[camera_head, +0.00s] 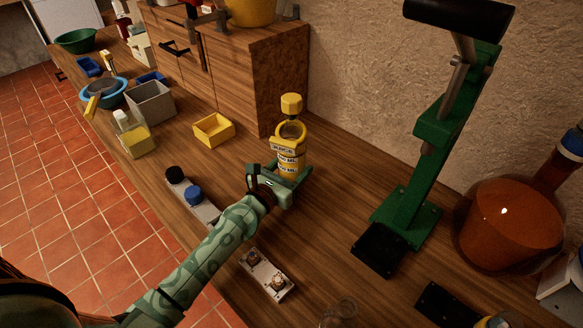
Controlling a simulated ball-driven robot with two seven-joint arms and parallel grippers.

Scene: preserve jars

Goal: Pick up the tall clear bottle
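A tall bottle (291,164) with a yellow knob-like top and a yellow printed label stands upright near the middle of the bench; I cannot tell whether its body is clear. My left gripper (289,178) is low at this bottle, its green fingers around the base. I cannot tell whether they touch it. A squarish see-through bottle (136,138) with a white cap and yellow lower part stands farther left, away from the gripper. A clear glass rim (340,310) shows at the bottom edge, mostly cut off. My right gripper is not in view.
A green lever press (415,200) and a large amber flask (510,228) stand at right. A yellow open box (213,130) and grey bin (150,102) are at left. A strip with dark and blue knobs (203,208) and a small pale plate (266,275) lie by the arm.

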